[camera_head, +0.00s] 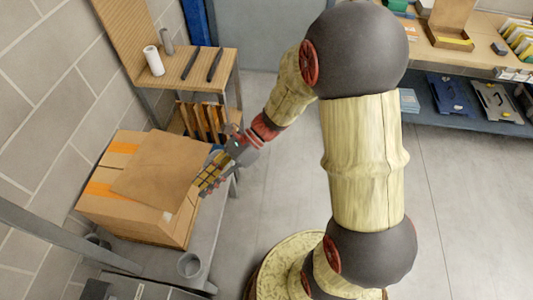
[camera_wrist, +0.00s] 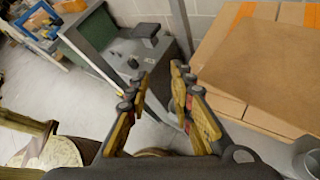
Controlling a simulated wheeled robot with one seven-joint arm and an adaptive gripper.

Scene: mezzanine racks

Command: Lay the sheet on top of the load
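The load (camera_head: 150,221) is a block of cardboard cartons with orange tape at the left of the head view; it also shows in the wrist view (camera_wrist: 224,82). The sheet fills the right of the wrist view (camera_wrist: 275,70). My gripper (camera_head: 206,184) is beside the load's right side, near the sheet's edge. In the wrist view its fingers (camera_wrist: 160,80) stand apart with nothing between them.
A wooden bench (camera_head: 185,68) with a white roll (camera_head: 154,60) and dark tools stands behind the load. A grey cup (camera_head: 189,265) stands in front of it. A block wall is at the left. Shelving (camera_head: 460,120) is at the right, with open floor between.

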